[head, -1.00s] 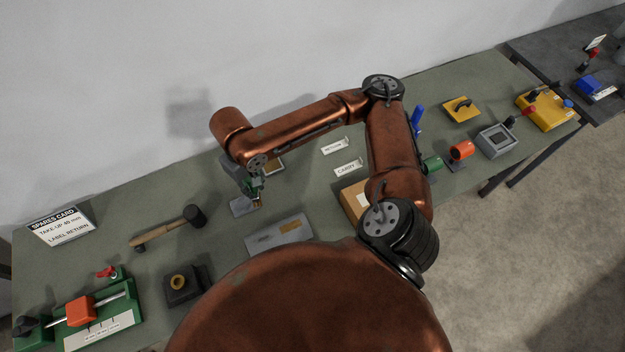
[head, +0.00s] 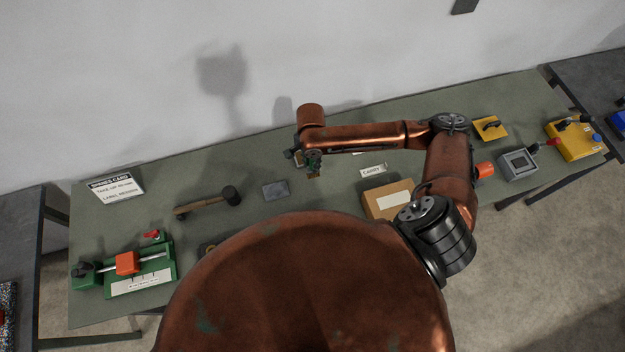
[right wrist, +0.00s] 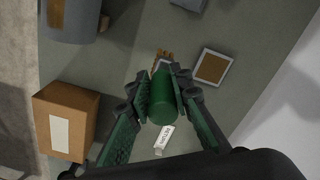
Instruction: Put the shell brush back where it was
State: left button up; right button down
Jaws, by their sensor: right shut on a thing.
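The shell brush (right wrist: 166,97) has a green round handle and short brown bristles, seen in the right wrist view. My right gripper (right wrist: 163,92) is shut on the handle, with one finger on each side. In the head view my right gripper (head: 313,163) hangs over the back part of the bench, right of a bare grey pad (head: 276,189). The bristles appear to be above the bench top, but I cannot tell the exact gap. A pale-rimmed tray with a brown inside (right wrist: 212,67) lies beside the brush. My left gripper is not in view.
A cardboard box (head: 388,200) and a white label card (head: 374,170) stand near my right arm. A mallet (head: 207,202), a spares card (head: 116,186) and a green fixture (head: 138,268) are at the left. Bench (head: 232,175) is clear between mallet and grey pad.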

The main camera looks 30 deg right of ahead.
aim_at(312, 177)
notch_tip(312, 177, down, 5)
jog(key=shift+r, duration=0.1)
jog(key=shift+f, duration=0.65)
notch_tip(312, 177, down, 4)
jog(key=shift+r, duration=0.25)
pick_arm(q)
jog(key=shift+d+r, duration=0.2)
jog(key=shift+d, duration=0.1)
pick_arm(e)
jog(key=c, duration=1.7)
grip_release()
jog(key=shift+f, duration=0.1)
jog(key=shift+c, duration=0.2)
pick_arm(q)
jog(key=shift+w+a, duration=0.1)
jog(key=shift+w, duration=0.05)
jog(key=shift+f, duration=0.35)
pick_arm(e)
notch_tip(312, 177, up, 12)
jog(key=shift+r, duration=0.15)
